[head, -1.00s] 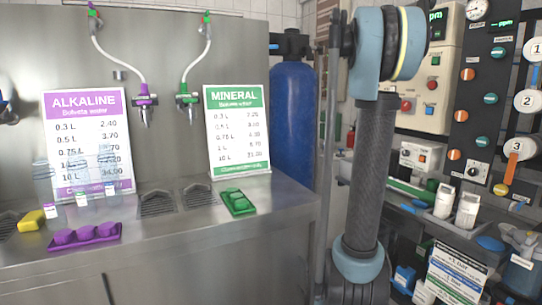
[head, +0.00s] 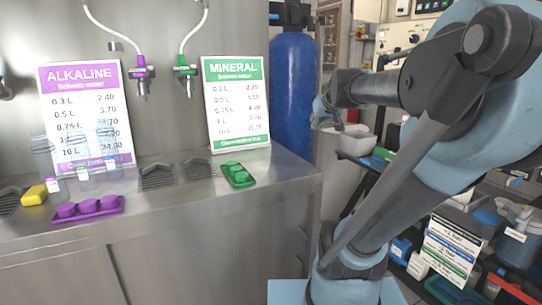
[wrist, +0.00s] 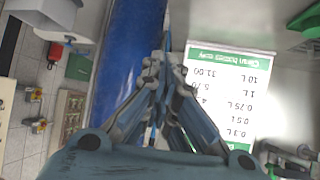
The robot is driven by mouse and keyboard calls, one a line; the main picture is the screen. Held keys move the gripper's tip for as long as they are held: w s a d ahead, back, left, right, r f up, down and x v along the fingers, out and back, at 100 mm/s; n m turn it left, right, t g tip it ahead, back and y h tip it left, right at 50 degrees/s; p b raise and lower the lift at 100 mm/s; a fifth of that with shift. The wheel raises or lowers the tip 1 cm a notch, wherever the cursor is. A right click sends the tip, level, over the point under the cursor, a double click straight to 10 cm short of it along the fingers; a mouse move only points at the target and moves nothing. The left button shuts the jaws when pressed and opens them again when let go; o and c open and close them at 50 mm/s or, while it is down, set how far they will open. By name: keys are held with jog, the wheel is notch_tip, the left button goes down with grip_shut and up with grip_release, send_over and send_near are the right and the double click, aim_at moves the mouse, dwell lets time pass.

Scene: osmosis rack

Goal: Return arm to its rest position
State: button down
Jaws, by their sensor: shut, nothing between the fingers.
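My arm reaches in from the right of the head view and is bent, with its forearm pointing left. My gripper (head: 324,112) is at the forearm's far end, in front of the blue tank (head: 292,92) and right of the MINERAL sign (head: 237,104). In the wrist view my gripper (wrist: 160,62) has its fingers together and holds nothing. Behind the fingers there, the blue tank (wrist: 128,60) is to the left and the MINERAL sign (wrist: 222,95) appears upside down to the right.
The steel counter (head: 200,215) bears a purple tray (head: 88,208), a green tray (head: 237,174) and a yellow block (head: 34,195). The ALKALINE sign (head: 85,115) stands left. Shelves with a light bin (head: 357,144) and a blue jug (head: 513,245) are at right.

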jog(key=s+d+f+m+g+h, duration=0.1)
jog(key=s+f+g, duration=0.7)
jog(key=s+f, duration=1.8)
jog(key=shift+s+d+m+h, duration=0.15)
jog(key=shift+d+m+h, duration=0.25)
jog(key=shift+d+h, duration=0.3)
jog(key=shift+w+f, duration=0.15)
jog(key=shift+w, duration=0.35)
